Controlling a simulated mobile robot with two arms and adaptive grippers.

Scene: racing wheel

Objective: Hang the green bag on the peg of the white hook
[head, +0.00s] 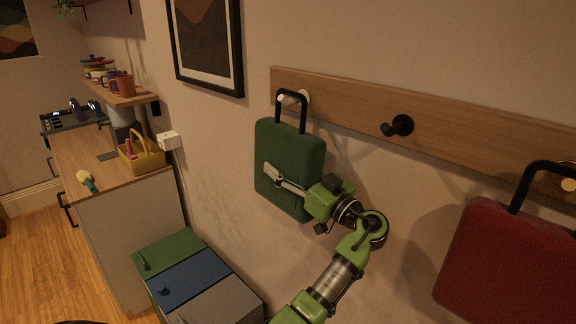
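The green bag (291,146) is upright against the wall below the wooden rail. Its black handle (291,92) rises to the white hook (287,99), and the white peg shows inside the handle loop. Whether the handle rests on the peg is hard to tell. My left gripper (271,174) lies across the front face of the bag, well below the handle. Its fingers look close together, but I cannot tell if they are shut or hold any fabric. My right gripper is not in view.
The wooden rail (345,102) also carries a black hook (399,126) and a brass hook (568,178), where a red bag (515,262) hangs at right. A framed picture (207,45) is at upper left. A counter (75,148) with a yellow basket (143,157) and colored bins (190,280) stand left.

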